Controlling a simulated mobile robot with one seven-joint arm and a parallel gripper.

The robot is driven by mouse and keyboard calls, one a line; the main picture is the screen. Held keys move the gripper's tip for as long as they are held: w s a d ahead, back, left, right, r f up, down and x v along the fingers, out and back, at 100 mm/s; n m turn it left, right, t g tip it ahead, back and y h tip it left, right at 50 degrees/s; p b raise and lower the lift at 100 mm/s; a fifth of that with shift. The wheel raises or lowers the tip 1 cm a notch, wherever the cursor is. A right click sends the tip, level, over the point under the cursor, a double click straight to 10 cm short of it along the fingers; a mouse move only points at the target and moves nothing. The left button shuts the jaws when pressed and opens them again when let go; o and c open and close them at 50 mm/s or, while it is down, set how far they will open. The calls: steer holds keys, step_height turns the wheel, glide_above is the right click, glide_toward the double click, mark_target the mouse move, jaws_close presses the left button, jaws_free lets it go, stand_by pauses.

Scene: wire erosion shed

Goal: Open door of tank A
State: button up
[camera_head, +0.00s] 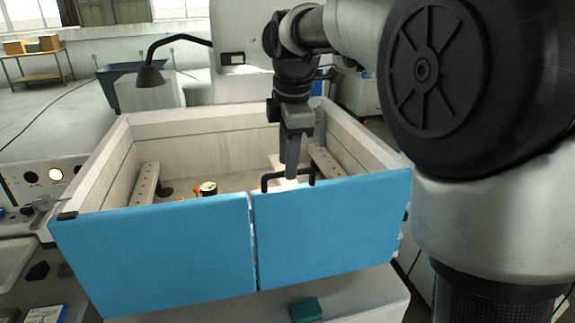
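The tank (190,140) is an open-topped, pale-walled basin in the middle of the view. Its front is covered by two blue door panels, a left one (155,258) and a right one (335,232), side by side with a narrow gap between them. No label naming tank A is readable. A black bar handle (266,181) shows at the top edge of the right panel. My gripper (292,175) points down at this handle, its fingertips level with the bar. The fingers overlap in this view, so their opening and any contact with the bar are unclear.
Drilled rails (145,185) and a small round gauge-like item (208,188) are inside the tank. A control panel (45,177) stands at left. A teal block (306,310) sits below the doors.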

steer(key=shift+w+f, duration=0.15)
steer(key=shift+f, duration=0.55)
jaws_close()
